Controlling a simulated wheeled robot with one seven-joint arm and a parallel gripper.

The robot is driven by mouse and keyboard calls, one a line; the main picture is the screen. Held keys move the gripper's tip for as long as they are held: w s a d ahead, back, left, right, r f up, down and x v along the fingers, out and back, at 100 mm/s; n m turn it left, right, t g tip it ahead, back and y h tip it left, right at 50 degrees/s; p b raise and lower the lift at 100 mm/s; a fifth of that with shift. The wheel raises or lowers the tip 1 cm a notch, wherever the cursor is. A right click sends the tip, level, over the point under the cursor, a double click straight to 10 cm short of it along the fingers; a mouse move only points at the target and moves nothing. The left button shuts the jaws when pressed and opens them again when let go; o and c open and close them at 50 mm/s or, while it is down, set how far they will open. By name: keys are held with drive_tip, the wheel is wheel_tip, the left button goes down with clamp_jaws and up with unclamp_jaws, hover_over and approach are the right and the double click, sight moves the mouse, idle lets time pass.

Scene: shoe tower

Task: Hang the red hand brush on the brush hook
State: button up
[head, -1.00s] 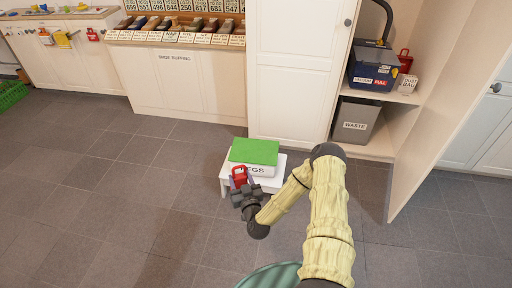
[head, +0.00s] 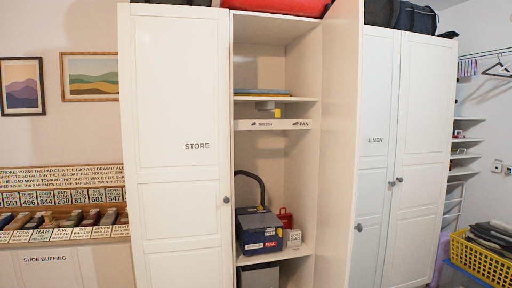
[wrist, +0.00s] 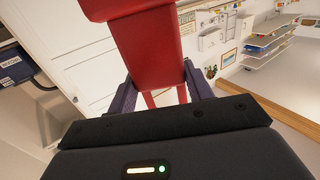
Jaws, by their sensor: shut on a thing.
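The red hand brush (wrist: 150,42) fills the top middle of the wrist view. My gripper (wrist: 160,92) is shut on it, with a dark finger on each side. The brush extends up out of that frame, so its far end is hidden. In the head view a white rail (head: 283,125) crosses the open cabinet below the upper shelf. Its left label reads BRUSH (head: 265,125) and its right label reads PAN (head: 301,124). The hook itself is too small to make out. My gripper and the brush are not in the head view.
The open cabinet stands between the STORE door (head: 178,160) and its open right door (head: 338,160). A dark blue vacuum (head: 258,230), a red container (head: 285,217) and a white box (head: 293,238) sit on the lower shelf. A yellow basket (head: 482,262) is at right.

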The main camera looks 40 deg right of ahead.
drive_tip(key=s+r+p, duration=0.8)
drive_tip(key=r+p, duration=0.6)
drive_tip(key=p, duration=0.1)
drive_tip(key=shift+p, duration=0.3)
drive_tip(key=shift+f, duration=0.1)
